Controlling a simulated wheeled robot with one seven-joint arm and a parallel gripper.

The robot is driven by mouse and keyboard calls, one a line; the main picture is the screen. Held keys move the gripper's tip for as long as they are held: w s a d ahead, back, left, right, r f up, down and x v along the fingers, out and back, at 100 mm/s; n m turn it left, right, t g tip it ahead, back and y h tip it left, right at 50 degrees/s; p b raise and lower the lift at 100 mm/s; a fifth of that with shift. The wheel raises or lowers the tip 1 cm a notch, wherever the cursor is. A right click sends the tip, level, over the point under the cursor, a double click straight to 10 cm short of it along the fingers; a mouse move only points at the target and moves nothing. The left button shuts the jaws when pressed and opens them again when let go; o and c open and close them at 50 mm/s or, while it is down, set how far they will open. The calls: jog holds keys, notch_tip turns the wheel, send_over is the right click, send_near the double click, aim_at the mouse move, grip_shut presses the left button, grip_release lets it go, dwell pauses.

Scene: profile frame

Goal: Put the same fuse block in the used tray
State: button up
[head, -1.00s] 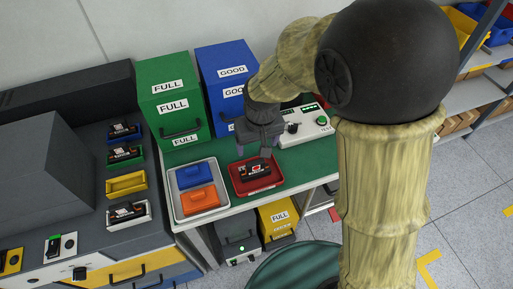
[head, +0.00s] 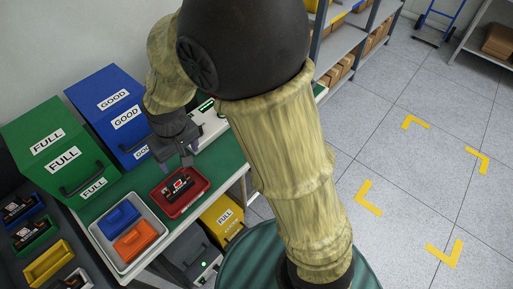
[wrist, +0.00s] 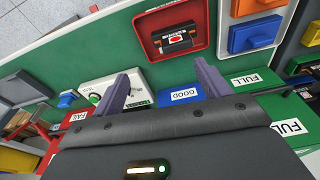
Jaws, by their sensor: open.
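A black fuse block (head: 179,186) with a red and white label lies in a red tray (head: 204,192) on the green bench top. Both also show at the top of the wrist view, the block (wrist: 174,37) inside the tray (wrist: 204,53). My gripper (head: 176,160) is open and empty, just behind and above the block in the head view, apart from it. In the wrist view its two fingers (wrist: 161,86) stand wide with nothing between them. No tray in view has a readable "used" label.
A grey tray (head: 98,236) with a blue and an orange box stands left of the red tray. Green FULL (head: 40,125) and blue GOOD (head: 92,82) boxes stand behind. A tester (head: 210,128) is beside my gripper. More blocks sit in small trays at far left. Open floor lies right.

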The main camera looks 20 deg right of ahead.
jog(key=s+d+m, duration=0.2)
jog(key=s+d, duration=0.1)
jog(key=d, duration=0.7)
jog(key=s+d+r+m+t, duration=0.1)
jog(key=s+d+m, duration=0.2)
jog(key=d, duration=0.8)
jog(key=shift+d+m+h, duration=0.2)
jog(key=shift+m+h, duration=0.1)
jog(key=shift+h, duration=0.1)
jog(key=p+v, duration=0.4)
jog(key=shift+w+r, duration=0.25)
jog(key=shift+w, duration=0.1)
